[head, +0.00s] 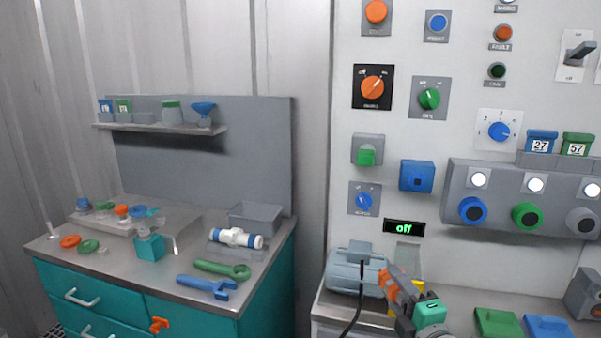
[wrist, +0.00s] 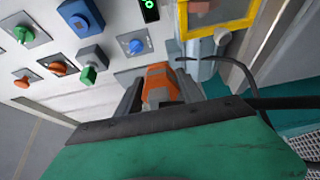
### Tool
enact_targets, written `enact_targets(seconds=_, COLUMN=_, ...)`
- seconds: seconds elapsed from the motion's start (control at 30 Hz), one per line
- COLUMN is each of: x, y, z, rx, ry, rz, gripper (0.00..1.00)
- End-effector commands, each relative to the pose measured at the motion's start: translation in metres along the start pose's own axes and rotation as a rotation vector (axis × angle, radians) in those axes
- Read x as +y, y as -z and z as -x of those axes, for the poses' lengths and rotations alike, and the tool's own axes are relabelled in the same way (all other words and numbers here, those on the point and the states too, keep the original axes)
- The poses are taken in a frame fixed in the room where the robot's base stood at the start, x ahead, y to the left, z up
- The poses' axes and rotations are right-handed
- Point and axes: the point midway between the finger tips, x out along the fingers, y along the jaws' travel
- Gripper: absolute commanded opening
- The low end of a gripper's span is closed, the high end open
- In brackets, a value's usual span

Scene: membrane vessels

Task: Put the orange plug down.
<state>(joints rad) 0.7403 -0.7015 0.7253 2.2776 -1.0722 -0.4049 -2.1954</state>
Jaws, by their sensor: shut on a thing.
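The orange plug (wrist: 158,80) sits between the two fingers of my gripper (wrist: 160,92) in the wrist view, with its grey end toward my palm. My gripper is shut on it. In the head view, my gripper (head: 397,290) is low at the right of centre, and the orange plug (head: 386,281) shows at its tip. The plug is in front of the light-blue machine (head: 350,280) on the right-hand counter. I cannot tell whether the plug touches anything below it. My fingers hide part of its sides.
A black cable (head: 356,312) hangs by the machine. A yellow-framed item (head: 418,288) is close behind my gripper. Green (head: 497,322) and blue (head: 549,327) blocks lie to the right. The left teal bench (head: 205,305) holds tools, a grey bin (head: 255,217) and several small parts.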

Motion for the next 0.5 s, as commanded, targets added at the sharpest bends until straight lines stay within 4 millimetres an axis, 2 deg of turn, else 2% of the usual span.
enact_targets(seconds=0.03, x=0.002, y=0.013, z=-0.004, rx=0.03, ry=0.0, rz=0.001, gripper=0.0)
enact_targets(seconds=0.2, x=0.003, y=0.046, z=-0.012, rx=0.109, ry=0.001, rz=0.0, gripper=0.0)
enact_targets(seconds=0.27, x=0.01, y=0.043, z=-0.014, rx=0.106, ry=0.001, rz=-0.003, gripper=0.0)
enact_targets(seconds=0.5, x=0.016, y=0.038, z=-0.024, rx=0.109, ry=-0.001, rz=-0.004, gripper=0.0)
